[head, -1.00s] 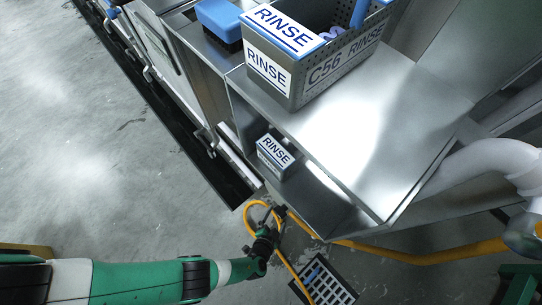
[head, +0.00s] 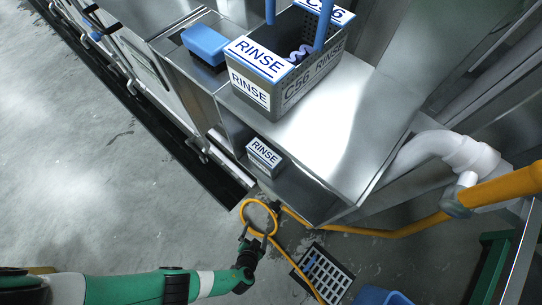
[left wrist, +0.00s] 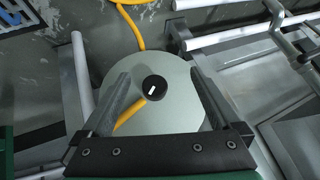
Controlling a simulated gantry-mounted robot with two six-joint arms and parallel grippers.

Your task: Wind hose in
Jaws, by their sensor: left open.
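The yellow hose (head: 382,232) runs along the floor beneath the steel bench, with a loop (head: 243,211) beside my left gripper (head: 257,234). In the left wrist view, a pale round disc (left wrist: 97,73) with a black hub (left wrist: 155,87) lies beyond my left gripper (left wrist: 160,76). Its fingers stand apart and appear to either side of the hub; I cannot tell whether they touch anything. Yellow hose (left wrist: 131,117) shows below the hub, and another length (left wrist: 131,24) runs up past the disc. My right gripper is not seen.
The steel bench (head: 345,130) carries a grey RINSE bin (head: 310,86), with a blue-lidded box (head: 206,43) to its left. A smaller RINSE box (head: 265,153) is below. A floor grate (head: 325,272), a blue container (head: 383,297) and a white pipe (head: 425,148) are nearby. The left floor is open.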

